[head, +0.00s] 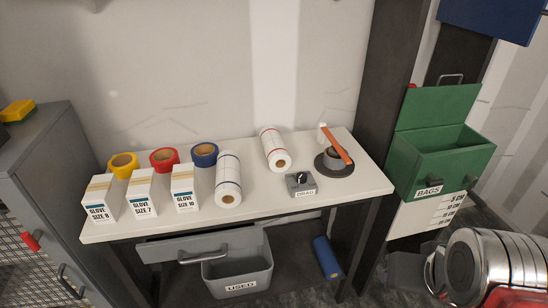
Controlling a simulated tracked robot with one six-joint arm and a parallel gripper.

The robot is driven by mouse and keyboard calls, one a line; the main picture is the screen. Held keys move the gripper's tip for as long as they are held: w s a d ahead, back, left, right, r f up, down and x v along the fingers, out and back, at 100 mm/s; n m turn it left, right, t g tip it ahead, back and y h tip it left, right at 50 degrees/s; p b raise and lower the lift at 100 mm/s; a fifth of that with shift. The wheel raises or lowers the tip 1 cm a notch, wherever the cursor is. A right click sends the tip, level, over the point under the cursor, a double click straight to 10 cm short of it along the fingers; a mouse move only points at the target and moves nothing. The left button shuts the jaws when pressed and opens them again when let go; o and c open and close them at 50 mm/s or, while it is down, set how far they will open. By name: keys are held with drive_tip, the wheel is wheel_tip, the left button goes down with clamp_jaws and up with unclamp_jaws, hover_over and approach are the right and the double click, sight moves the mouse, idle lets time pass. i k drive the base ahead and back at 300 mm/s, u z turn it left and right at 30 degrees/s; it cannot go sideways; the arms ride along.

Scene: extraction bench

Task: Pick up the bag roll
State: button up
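No roll carries a readable label naming it as the bag roll. Two white rolls lie on the bench top: one with dark stripes (228,180) in the middle, and one with red stripes (273,149) farther back and to the right. A blue roll (327,258) leans at a tilt below the bench, right of the grey bin. The green box (445,150) at the right has its lid raised and a "BAGS" label; its inside shows only partly.
The bench top (345,196) carries glove boxes (142,193), yellow, red and blue tape rolls (164,160), a "DRAG" block (300,184) and an orange-handled tool on a dark round base (334,165). A grey "USED" bin (240,277) stands below. A dark post (390,90) separates bench and green box.

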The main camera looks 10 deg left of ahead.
sight(279, 158)
drive_tip(key=k, duration=1)
drive_tip(key=u, duration=0.2)
drive_tip(key=i, duration=0.55)
drive_tip(key=u, duration=0.8)
drive_tip(key=i, duration=0.7)
drive_tip(key=u, duration=0.5)
drive_tip(key=i, duration=0.95)
drive_tip(key=z, duration=0.05)
